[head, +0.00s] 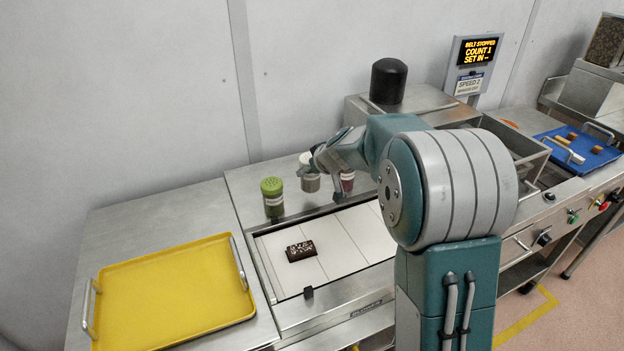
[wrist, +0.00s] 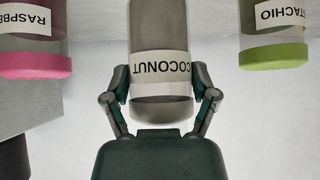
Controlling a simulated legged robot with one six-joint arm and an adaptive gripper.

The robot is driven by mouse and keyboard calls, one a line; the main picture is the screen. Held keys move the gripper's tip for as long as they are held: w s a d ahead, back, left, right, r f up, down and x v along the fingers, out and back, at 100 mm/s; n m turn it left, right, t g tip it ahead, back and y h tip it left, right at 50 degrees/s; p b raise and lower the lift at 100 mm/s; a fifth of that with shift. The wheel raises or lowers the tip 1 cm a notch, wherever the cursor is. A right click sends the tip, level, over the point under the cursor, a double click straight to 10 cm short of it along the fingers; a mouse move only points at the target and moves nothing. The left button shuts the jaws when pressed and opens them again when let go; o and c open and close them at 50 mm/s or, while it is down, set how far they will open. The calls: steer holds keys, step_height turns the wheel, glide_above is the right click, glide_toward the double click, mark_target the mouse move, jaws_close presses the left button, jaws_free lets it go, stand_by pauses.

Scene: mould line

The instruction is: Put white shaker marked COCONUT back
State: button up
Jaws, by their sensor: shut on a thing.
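The shaker marked COCONUT (wrist: 160,108) is between my two gripper fingers (wrist: 160,90) in the wrist view, which shows it upside down with its label readable. In the head view this white-lidded shaker (head: 310,182) is at the steel ledge behind the belt, between two other shakers, and looks upright. My gripper (head: 317,163) is shut on it near its top, and my arm comes in from the right. I cannot tell whether its base touches the ledge.
A green-lidded PISTACHIO shaker (head: 272,198) stands left of it and a RASPBERRY shaker (head: 347,181) right, partly hidden by my arm. A chocolate bar (head: 301,251) lies on the white belt (head: 345,240). A yellow tray (head: 170,295) is at left, a blue tray (head: 590,160) at far right.

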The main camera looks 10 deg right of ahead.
mark_target(309, 180)
steer(key=f, duration=0.1)
steer(key=w+a+f, duration=0.1)
steer(key=f, duration=0.1)
steer(key=shift+a, duration=0.2)
steer(key=shift+s+d+f, duration=0.1)
steer(key=shift+d+f, duration=0.05)
steer(key=shift+f, duration=0.2)
steer(key=shift+d+f, duration=0.15)
steer(key=shift+d, duration=0.4)
steer(key=o, duration=0.9)
steer(key=shift+a+f, duration=0.1)
steer(key=shift+a, duration=0.05)
steer(key=shift+o, duration=1)
steer(key=shift+a, duration=0.35)
steer(key=shift+d, duration=0.1)
steer(key=shift+d, duration=0.1)
